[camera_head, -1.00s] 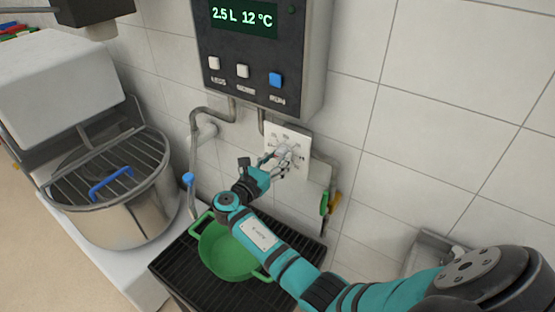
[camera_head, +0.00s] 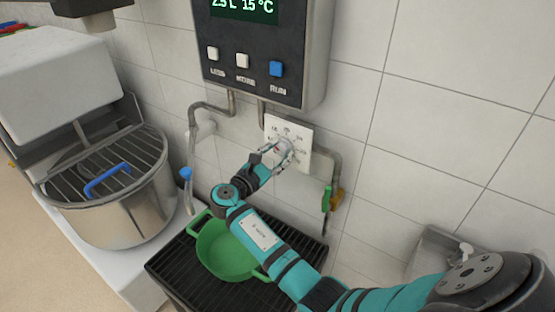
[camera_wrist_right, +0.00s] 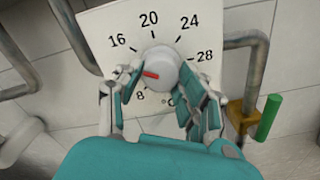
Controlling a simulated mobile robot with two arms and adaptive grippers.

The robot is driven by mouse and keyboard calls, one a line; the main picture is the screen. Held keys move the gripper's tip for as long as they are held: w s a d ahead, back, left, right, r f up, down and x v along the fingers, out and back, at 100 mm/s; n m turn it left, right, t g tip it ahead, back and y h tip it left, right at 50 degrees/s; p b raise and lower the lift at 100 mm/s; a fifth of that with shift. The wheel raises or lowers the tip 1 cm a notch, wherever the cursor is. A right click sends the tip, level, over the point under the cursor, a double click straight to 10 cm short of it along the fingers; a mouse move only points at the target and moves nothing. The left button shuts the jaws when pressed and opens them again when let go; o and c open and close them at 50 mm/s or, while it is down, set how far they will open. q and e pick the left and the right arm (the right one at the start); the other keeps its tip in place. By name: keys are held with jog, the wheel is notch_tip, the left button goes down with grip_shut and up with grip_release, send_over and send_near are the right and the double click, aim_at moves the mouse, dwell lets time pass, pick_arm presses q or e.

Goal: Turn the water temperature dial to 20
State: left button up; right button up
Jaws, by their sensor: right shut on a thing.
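The water temperature dial (camera_wrist_right: 166,60) is a white knob with a red mark on a white plate (camera_wrist_right: 100,22) numbered 8 to 28. It also shows in the head view (camera_head: 283,146). The red mark points left, below the 16; the number nearest it is hidden by a finger. My right gripper (camera_wrist_right: 162,76) is shut on the dial, one finger on each side; it reaches up to the wall in the head view (camera_head: 282,155). The display (camera_head: 245,8) on the dark control box reads 15 °C, its top cut off. My left gripper is not in view.
Pipes run beside the plate, and a green-handled valve (camera_head: 327,198) hangs at its right. A green pot (camera_head: 225,250) stands on a black grate (camera_head: 172,262) under my right arm.

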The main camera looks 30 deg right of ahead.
jog(key=shift+f+m+b, duration=0.15)
jog(key=shift+m+b, duration=0.6)
jog(key=shift+m, duration=0.25)
jog(key=m+b, duration=0.7)
jog(key=shift+r+m+b, duration=0.15)
jog(key=shift+m+b, duration=0.6)
jog(key=shift+b, duration=0.05)
jog(key=shift+r+m+b, duration=0.15)
jog(key=shift+m+b, duration=0.6)
jog(key=shift+b, duration=0.05)
jog(key=o, duration=1.2)
jog(key=shift+d, duration=0.1)
jog(key=shift+c, duration=0.2)
